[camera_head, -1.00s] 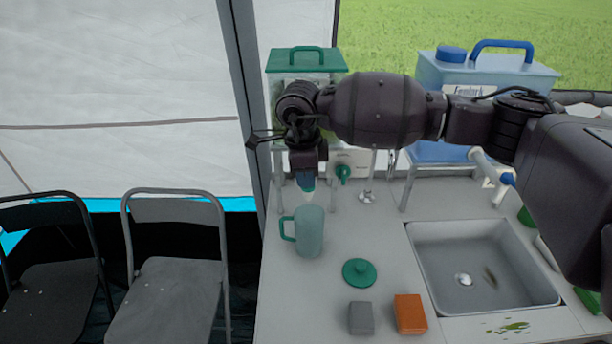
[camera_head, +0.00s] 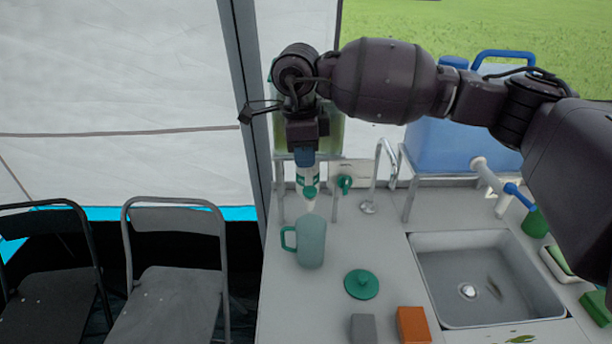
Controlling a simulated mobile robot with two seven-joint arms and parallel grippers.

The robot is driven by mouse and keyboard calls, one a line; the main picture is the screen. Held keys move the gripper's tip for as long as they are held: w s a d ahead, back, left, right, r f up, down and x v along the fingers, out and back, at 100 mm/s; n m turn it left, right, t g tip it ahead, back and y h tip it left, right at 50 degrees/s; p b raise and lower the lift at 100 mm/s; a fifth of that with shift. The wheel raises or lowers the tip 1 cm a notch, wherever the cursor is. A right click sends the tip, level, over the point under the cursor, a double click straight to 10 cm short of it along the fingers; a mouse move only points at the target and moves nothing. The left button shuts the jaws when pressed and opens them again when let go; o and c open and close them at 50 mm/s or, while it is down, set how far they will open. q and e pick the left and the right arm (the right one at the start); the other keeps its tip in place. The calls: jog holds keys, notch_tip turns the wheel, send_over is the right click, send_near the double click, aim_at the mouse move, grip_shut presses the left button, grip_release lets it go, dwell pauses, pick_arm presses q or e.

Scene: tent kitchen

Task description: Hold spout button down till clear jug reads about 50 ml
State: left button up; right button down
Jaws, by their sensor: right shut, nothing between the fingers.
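The clear jug (camera_head: 312,246), pale teal with a green handle on its left, stands upright on the counter. A white-and-green spout (camera_head: 308,179) hangs above it, in front of the dispenser, which is mostly hidden behind my right arm. My right gripper (camera_head: 304,158) points down with its blue fingertips shut and empty, right at the spout's top. I cannot tell whether they touch the button. No stream of water and no level marks in the jug can be made out. My left gripper is out of view.
A green lid (camera_head: 361,284), a grey block (camera_head: 363,328) and an orange block (camera_head: 413,325) lie in front of the jug. A sink (camera_head: 475,280) is at the right. A blue water container (camera_head: 460,147) stands behind it. Folding chairs (camera_head: 175,275) stand left of the counter.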

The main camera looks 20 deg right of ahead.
jog(key=shift+a+r, duration=0.1)
jog(key=shift+r, duration=1.35)
